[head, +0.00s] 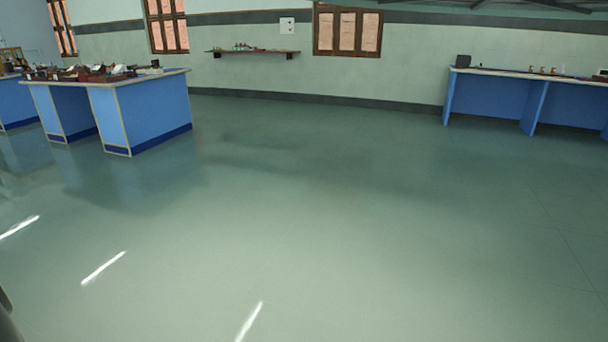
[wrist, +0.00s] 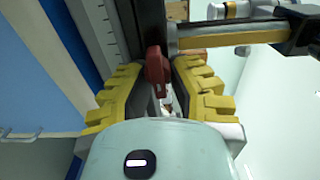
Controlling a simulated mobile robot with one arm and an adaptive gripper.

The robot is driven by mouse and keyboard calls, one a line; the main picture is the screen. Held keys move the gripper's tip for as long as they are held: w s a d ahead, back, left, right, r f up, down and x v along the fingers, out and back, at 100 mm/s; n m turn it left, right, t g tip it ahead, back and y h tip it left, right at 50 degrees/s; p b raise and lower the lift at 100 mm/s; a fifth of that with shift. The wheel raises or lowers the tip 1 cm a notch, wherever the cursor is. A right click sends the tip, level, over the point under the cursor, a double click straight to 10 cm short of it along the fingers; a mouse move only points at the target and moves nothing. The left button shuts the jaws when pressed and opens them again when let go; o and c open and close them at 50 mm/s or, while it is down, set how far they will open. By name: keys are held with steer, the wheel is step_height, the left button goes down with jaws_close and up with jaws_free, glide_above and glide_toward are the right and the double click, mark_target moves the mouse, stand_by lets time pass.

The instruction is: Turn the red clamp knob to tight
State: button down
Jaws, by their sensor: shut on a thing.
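The red clamp knob (wrist: 155,66) shows in the wrist view, beside a dark upright bar (wrist: 142,22). My gripper (wrist: 158,76), with yellow ridged fingers, has one finger on each side of the knob and is shut on it. The knob's far side and the exact finger contact are partly hidden. I cannot tell from its angle how tight it is. The head view shows neither the knob nor my gripper.
A brass-coloured tube with a dark end (wrist: 230,40) runs to the right, close to my right finger. In the head view, blue benches (head: 150,115) stand left and another bench (head: 540,75) right. The floor (head: 320,220) between is clear.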

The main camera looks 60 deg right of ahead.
steer(key=shift+m, duration=0.3)
stand_by(0.4)
steer(key=c, duration=0.9)
jaws_free()
steer(key=shift+o, duration=0.2)
steer(key=shift+d, duration=0.1)
steer(key=v, duration=1.2)
steer(key=shift+f, duration=0.1)
